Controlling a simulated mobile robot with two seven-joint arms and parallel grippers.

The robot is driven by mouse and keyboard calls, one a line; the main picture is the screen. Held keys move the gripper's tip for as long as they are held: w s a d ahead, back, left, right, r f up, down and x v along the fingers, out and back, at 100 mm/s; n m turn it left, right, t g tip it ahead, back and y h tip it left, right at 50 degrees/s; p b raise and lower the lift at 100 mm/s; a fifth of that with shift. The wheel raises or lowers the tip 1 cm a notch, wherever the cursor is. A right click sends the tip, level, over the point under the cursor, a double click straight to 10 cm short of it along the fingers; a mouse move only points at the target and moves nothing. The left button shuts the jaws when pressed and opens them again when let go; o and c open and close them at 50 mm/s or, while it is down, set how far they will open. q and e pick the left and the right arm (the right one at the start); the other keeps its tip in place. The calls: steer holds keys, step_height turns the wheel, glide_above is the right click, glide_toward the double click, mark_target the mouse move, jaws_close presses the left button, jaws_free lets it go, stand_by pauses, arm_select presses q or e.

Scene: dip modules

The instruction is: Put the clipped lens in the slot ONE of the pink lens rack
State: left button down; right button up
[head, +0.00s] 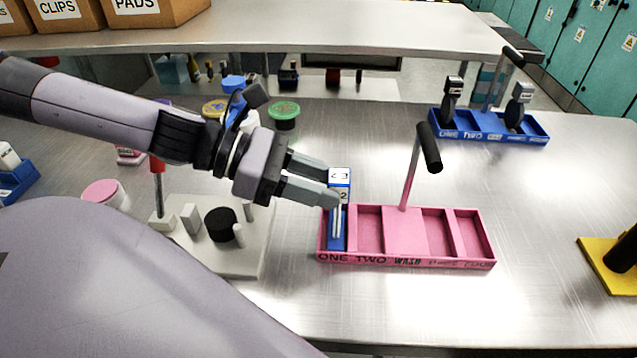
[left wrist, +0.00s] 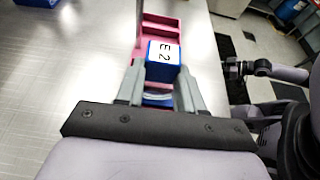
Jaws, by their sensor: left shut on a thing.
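The pink lens rack (head: 404,232) sits on the metal bench, right of centre in the head view, with a post and black handle rising from its middle. Its front edge reads ONE, TWO, WASH and further words. My left gripper (head: 338,196) is shut on a blue clip (head: 338,239) with a white label on top. The clip is upright, its lower part inside the leftmost compartment, ONE. In the left wrist view the clip's blue top (left wrist: 163,53) sits between the fingers, with the rack (left wrist: 160,28) beyond.
The rack's other compartments look empty. A blue rack (head: 490,129) with dark clipped lenses stands behind. A pale stand (head: 243,258) with a black knob lies left of the rack, and a yellow base (head: 612,272) at far right. Bench is clear in front.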

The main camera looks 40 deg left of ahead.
arm_select(q)
steer(key=shift+f, duration=0.2)
steer(key=c, duration=0.7)
jaws_free()
steer(key=shift+r, duration=0.15)
steer(key=p+v, duration=0.1)
steer(key=v, duration=1.1)
stand_by(0.4)
